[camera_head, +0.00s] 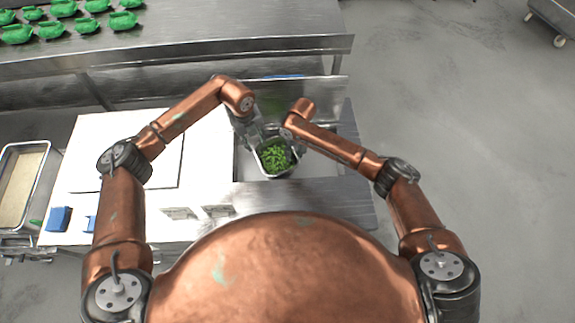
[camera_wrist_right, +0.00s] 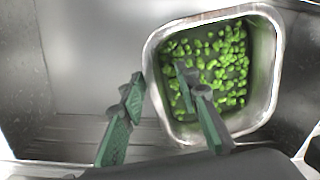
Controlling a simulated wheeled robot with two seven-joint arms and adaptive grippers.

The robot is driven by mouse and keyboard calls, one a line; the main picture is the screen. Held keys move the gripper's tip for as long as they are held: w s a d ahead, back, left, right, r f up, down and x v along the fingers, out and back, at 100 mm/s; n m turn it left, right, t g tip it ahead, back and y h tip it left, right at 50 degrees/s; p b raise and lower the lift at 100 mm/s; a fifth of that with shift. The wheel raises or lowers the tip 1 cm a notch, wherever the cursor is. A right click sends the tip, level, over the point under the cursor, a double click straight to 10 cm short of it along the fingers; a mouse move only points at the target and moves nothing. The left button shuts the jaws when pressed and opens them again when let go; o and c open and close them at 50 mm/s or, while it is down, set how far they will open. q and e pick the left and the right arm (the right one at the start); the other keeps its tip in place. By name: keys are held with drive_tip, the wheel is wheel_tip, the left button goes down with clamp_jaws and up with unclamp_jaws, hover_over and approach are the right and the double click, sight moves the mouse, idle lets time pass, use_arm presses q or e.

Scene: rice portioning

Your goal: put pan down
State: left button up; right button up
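A square metal pan (camera_head: 262,168) holding green diced pieces is at the centre of the head view, between my two grippers. The right wrist view shows the pan's rim (camera_wrist_right: 150,72) and the green pieces inside. My right gripper (camera_wrist_right: 158,82) is open, with one finger over the pan's inside and the other outside its rim. I cannot tell whether its fingers touch the rim. My left gripper (camera_head: 256,138) is at the pan's upper left in the head view; its fingertips are too small and hidden to read. Whether the pan rests on the surface below is unclear.
A metal-walled recess (camera_wrist_right: 75,75) surrounds the pan. A white worktop (camera_head: 90,150) lies to the left, with blue blocks (camera_head: 59,218) near its front. A metal tray (camera_head: 45,165) is at far left.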

wheel_tip(320, 180, up, 12)
drive_tip(key=shift+w+d, duration=0.25)
drive_tip(key=shift+d, duration=0.2)
idle(0.5)
